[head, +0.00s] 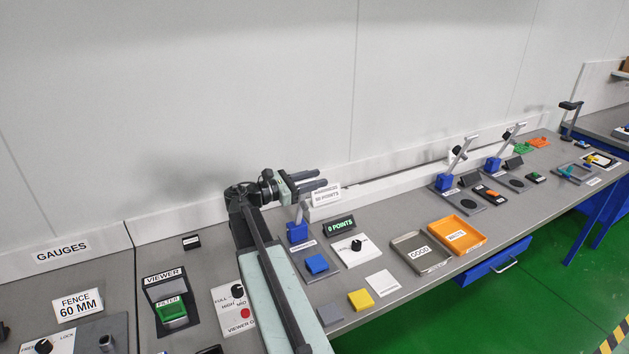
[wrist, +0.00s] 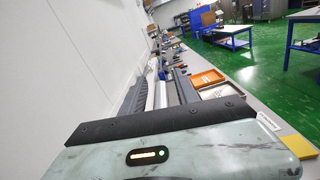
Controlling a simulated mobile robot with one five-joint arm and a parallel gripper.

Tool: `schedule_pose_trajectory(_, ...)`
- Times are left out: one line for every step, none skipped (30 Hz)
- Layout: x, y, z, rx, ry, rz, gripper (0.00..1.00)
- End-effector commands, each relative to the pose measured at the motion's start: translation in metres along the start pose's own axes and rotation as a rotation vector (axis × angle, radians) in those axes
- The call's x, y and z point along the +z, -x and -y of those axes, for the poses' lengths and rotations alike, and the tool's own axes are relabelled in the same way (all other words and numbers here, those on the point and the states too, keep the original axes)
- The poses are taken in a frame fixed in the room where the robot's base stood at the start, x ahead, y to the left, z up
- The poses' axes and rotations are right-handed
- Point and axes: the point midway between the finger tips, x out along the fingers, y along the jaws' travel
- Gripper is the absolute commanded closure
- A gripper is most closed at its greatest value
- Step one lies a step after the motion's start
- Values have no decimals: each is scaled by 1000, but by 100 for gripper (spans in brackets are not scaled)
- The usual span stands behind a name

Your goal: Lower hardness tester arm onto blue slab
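The hardness tester has a blue post (head: 297,232) on a grey base. Its silver arm (head: 299,213) stands raised from the post, and its upper end is hidden by my gripper. The blue slab (head: 317,264) lies on the base in front of the post. My gripper (head: 318,184) is above the tester, beside the raised arm, with its two dark fingers pointing right and a gap between them. In the wrist view my gripper (wrist: 160,92) shows pale material between the fingers; I cannot tell whether they touch the arm.
A display (head: 339,226) reads 0 points, below a 50 points sign (head: 326,194). Grey (head: 421,252) and orange (head: 457,236) trays lie to the right. Yellow (head: 360,300) and white (head: 383,283) slabs lie in front. Two similar raised-arm stands (head: 447,181) are farther right.

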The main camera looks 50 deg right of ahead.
Motion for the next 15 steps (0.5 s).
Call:
schedule_pose_trajectory(0, -2, 0, 0, 0, 0, 63)
schedule_pose_trajectory(0, -2, 0, 0, 0, 0, 63)
schedule_pose_trajectory(0, -3, 0, 1, 0, 0, 63)
schedule_pose_trajectory(0, -3, 0, 1, 0, 0, 63)
schedule_pose_trajectory(0, -2, 0, 1, 0, 0, 63)
schedule_pose_trajectory(0, -2, 0, 1, 0, -1, 63)
schedule_pose_trajectory(0, -2, 0, 1, 0, 0, 63)
schedule_pose_trajectory(0, -2, 0, 1, -1, -1, 66)
schedule_pose_trajectory(0, -2, 0, 0, -1, -1, 77)
schedule_pose_trajectory(0, -2, 0, 0, -1, -1, 85)
schedule_pose_trajectory(0, -2, 0, 0, -1, -1, 94)
schedule_pose_trajectory(0, -2, 0, 0, -1, -1, 100)
schedule_pose_trajectory(0, -2, 0, 0, -1, -1, 100)
schedule_pose_trajectory(0, -2, 0, 0, -1, -1, 100)
schedule_pose_trajectory(0, -2, 0, 0, 0, -1, 100)
